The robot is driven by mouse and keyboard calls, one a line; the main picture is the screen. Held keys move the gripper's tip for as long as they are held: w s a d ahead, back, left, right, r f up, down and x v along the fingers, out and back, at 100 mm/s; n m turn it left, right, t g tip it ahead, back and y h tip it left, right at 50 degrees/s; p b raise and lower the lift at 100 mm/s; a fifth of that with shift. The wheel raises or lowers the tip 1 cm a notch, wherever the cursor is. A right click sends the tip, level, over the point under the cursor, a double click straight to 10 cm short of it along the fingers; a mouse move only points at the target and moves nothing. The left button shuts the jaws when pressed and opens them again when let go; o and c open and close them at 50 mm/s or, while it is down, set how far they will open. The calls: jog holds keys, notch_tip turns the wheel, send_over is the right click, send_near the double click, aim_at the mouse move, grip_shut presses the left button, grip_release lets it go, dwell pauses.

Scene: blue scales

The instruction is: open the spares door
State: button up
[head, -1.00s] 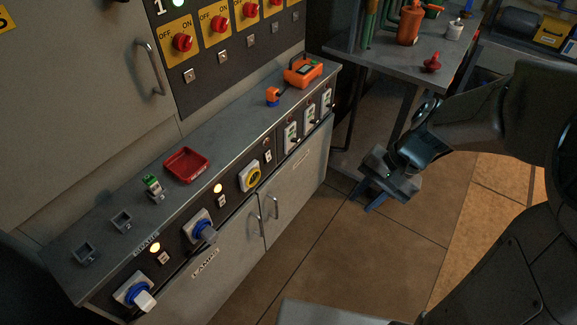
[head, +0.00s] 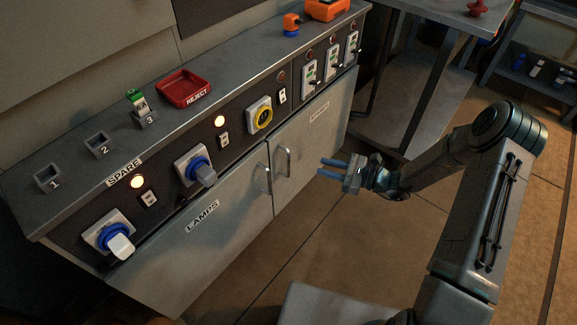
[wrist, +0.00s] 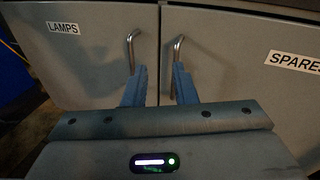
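The spares door (head: 314,138) is the right-hand grey door under the counter, shut. Its label (wrist: 294,60) reads "SPARES" in the wrist view. Its bar handle (head: 284,162) stands at its left edge; it also shows in the wrist view (wrist: 177,54). The lamps door (head: 215,222) is beside it, shut, with its own handle (head: 266,180) near the seam. My gripper (head: 322,168) is open and empty, its blue fingers pointing at the doors, a little right of the spares handle. In the wrist view the fingers (wrist: 152,85) are apart, the right fingertip appearing just below the spares handle.
Above the doors, a panel carries blue sockets (head: 195,168), a yellow rotary switch (head: 260,115) and lit lamps. The counter holds a red reject tray (head: 184,88) and small numbered holders. A grey table (head: 455,15) stands at the back right.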

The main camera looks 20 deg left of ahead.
notch_tip(320, 180, down, 5)
jog(key=w+m+t+b, duration=0.1)
jog(key=w+m+t, duration=0.1)
jog(key=m, duration=0.1)
jog(key=a+b, duration=0.1)
jog(key=a, duration=0.3)
jog(key=w+a+b, duration=0.1)
jog(key=a, duration=0.4)
jog(key=w+a+b, duration=0.1)
jog(key=a, duration=0.3)
jog(key=shift+w+a+r, duration=0.1)
jog(key=shift+a+r, duration=0.05)
jog(key=shift+a, duration=0.2)
grip_shut()
